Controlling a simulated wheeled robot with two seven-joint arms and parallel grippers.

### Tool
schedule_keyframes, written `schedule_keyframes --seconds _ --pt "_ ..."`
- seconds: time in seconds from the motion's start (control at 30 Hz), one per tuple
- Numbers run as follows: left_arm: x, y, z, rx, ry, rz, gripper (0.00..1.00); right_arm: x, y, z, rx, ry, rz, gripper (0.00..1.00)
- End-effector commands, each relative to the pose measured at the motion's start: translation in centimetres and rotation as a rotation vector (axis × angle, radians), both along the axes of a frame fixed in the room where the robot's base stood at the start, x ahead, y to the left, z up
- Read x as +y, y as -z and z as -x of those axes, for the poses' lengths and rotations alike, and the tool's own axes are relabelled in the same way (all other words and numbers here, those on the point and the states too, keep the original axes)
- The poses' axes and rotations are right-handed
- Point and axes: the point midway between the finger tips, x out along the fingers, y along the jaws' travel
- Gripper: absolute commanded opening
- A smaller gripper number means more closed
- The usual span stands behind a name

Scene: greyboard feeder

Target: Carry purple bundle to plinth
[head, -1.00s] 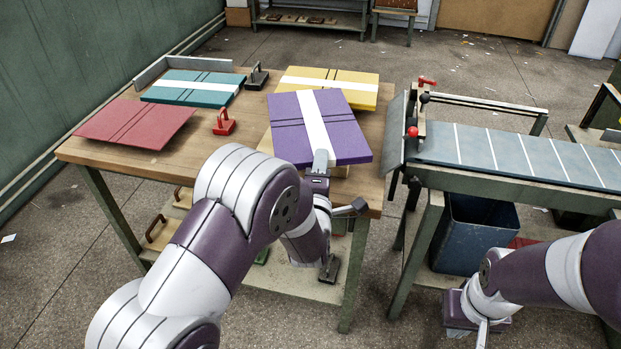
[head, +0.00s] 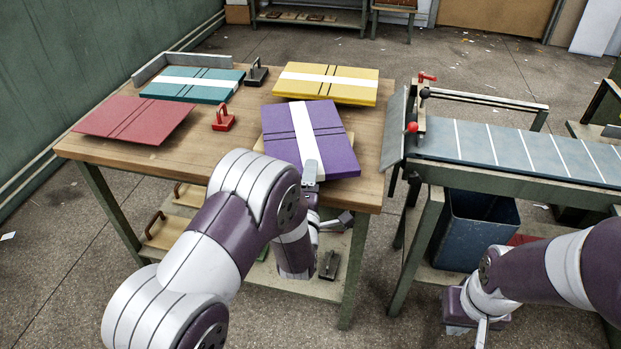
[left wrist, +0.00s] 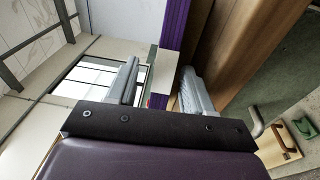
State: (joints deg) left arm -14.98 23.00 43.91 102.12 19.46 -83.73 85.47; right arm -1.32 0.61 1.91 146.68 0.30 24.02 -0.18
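The purple bundle (head: 322,140) with a white band lies nearly flat at the front right of the wooden table, over a pale wooden block (head: 258,146), possibly the plinth. Most of the block is hidden beneath it. My left gripper (head: 311,172) is at the bundle's front edge, by the end of the band. In the left wrist view, the gripper's fingers (left wrist: 163,88) stand on either side of the bundle's edge (left wrist: 174,30), and it moves with them. Whether the bundle touches the block is unclear. My right gripper (head: 481,332) is low at bottom right, away from the bundle; its fingers are mostly hidden.
A yellow bundle (head: 352,91) lies just behind. A conveyor (head: 520,150) stands right, across a gap. The table's left front is clear.

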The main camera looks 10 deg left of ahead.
Motion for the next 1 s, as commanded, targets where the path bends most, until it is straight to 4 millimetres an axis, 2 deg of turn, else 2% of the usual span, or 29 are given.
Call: schedule_keyframes --seconds 0.07,0.17,0.4,0.5,0.6,0.67,0.77,0.87,0.93,1.0 --pt "-0.1 0.0 0.3 0.0 0.0 0.0 0.51 0.0 0.0 0.0 0.0 0.0 0.0 0.0" --pt "-0.2 0.2 1.7 0.002 0.002 -0.001 0.51 0.0 0.0 0.0 0.0 0.0 0.0 0.0" --pt "-0.7 0.6 8.0 0.001 0.004 0.0 0.51 0.0 0.0 0.0 0.0 0.0 0.0 0.0" --pt "-0.9 0.8 10.1 0.002 0.003 0.0 0.51 0.0 0.0 0.0 0.0 0.0 0.0 0.0" --pt "-1.0 0.8 11.4 0.002 0.002 -0.001 0.51 0.0 0.0 0.0 0.0 0.0 0.0 0.0" --pt "-0.9 0.9 11.5 0.024 -0.001 -0.015 0.51 0.0 0.0 0.0 0.0 0.0 0.0 0.0" --pt "-0.4 2.0 10.4 0.193 0.003 -0.128 0.51 0.0 0.0 0.0 0.0 0.0 0.0 0.0" --pt "0.1 3.8 10.0 0.505 0.108 -0.379 0.51 0.0 0.0 0.0 0.0 0.0 0.0 0.0" --pt "0.7 4.8 11.7 0.726 0.269 -0.6 0.51 0.0 0.0 0.0 0.0 0.0 0.0 0.0" --pt "1.6 5.1 14.7 0.906 0.472 -0.814 0.51 0.0 0.0 0.0 0.0 0.0 0.0 0.0"
